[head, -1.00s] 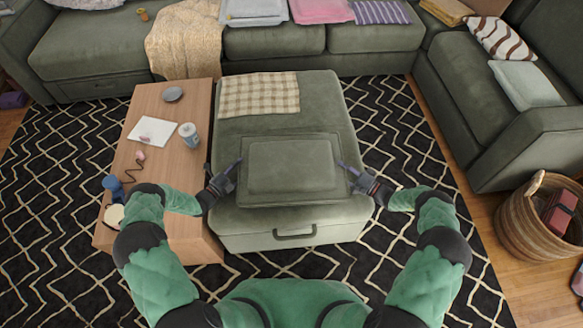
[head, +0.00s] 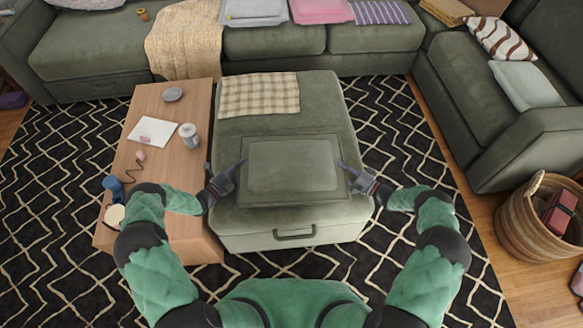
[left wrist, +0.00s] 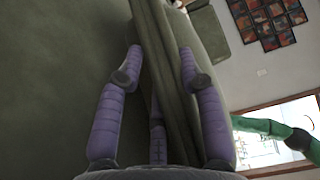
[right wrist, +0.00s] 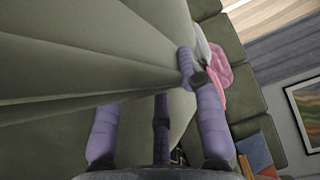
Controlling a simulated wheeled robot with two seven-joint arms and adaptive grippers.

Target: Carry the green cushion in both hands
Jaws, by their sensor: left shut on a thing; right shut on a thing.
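The green cushion (head: 290,170) is a flat square with a raised middle panel, over the near half of the green ottoman (head: 318,95). I cannot tell whether it rests on the ottoman or is just above it. My left gripper (head: 238,172) is shut on its left edge; in the left wrist view, purple fingers (left wrist: 158,70) straddle the cushion's folded edge (left wrist: 165,40). My right gripper (head: 345,170) is shut on its right edge; in the right wrist view, the cushion (right wrist: 90,60) fills the upper left and partly hides the fingers (right wrist: 150,90).
A plaid cloth (head: 258,94) lies on the ottoman's far end. A wooden table (head: 175,90) stands against the left side, holding a white jar (head: 190,137), paper (head: 153,131) and a blue item (head: 113,187). A sofa (head: 375,38) is behind; a wicker basket (head: 520,215) is right.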

